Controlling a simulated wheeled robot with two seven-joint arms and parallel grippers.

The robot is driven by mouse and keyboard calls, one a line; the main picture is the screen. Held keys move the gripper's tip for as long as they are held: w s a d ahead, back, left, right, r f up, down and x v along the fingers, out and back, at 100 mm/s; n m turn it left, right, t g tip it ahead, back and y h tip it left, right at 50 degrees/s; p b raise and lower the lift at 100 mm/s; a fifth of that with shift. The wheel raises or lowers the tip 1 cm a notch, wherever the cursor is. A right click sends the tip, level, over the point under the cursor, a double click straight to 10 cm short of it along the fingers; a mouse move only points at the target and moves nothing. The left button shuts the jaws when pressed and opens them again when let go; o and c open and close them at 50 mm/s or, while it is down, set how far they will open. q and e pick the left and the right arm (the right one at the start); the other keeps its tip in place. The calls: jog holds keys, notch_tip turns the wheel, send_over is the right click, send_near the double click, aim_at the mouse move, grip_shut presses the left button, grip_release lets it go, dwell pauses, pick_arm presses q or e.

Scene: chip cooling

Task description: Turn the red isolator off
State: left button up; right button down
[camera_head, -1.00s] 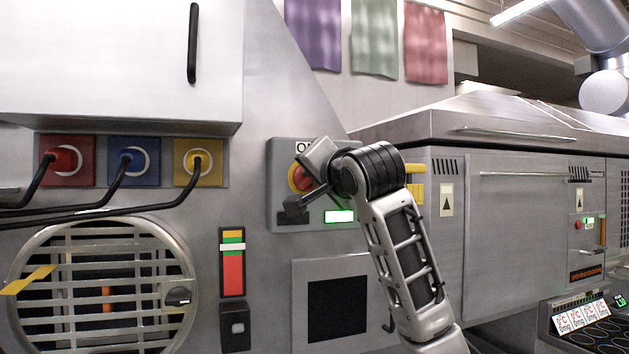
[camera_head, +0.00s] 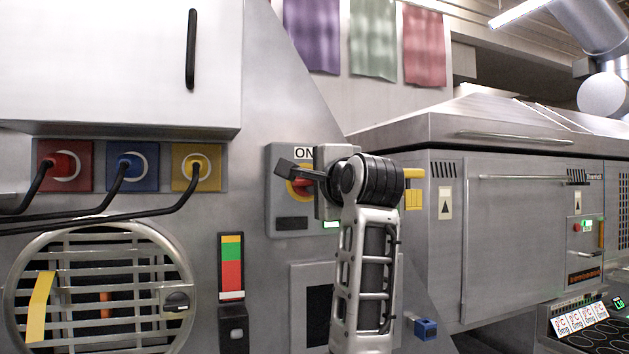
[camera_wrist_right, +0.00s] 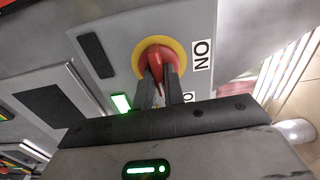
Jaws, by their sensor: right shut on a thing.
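The red isolator (camera_head: 299,189) is a red rotary knob on a yellow disc, mounted on a grey box (camera_head: 281,207) with an "ON" label above it. It also shows in the right wrist view (camera_wrist_right: 154,54), where its red handle lies between two dark fingers. My right gripper (camera_head: 307,178) is at the box and is shut on this handle; its fingers point left in the head view, partly covering the knob. The right gripper also shows in the right wrist view (camera_wrist_right: 160,80). A green lamp (camera_wrist_right: 121,102) on the box is lit. My left gripper is not in view.
Red, blue and yellow sockets (camera_head: 196,172) with black cables are at left. Below are a round fan grille (camera_head: 75,310) with a yellow ribbon (camera_head: 40,307) and a red-green level gauge (camera_head: 231,262). A steel oven (camera_head: 515,235) stands at right.

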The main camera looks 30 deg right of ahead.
jog(key=shift+f+m, duration=0.1)
jog(key=shift+m, duration=0.2)
jog(key=c, duration=1.5)
grip_release()
jog(key=shift+s, duration=0.1)
jog(key=b+v, duration=0.2)
jog(key=v, duration=1.3)
jog(key=shift+s+a, duration=0.2)
jog(key=shift+s, duration=0.2)
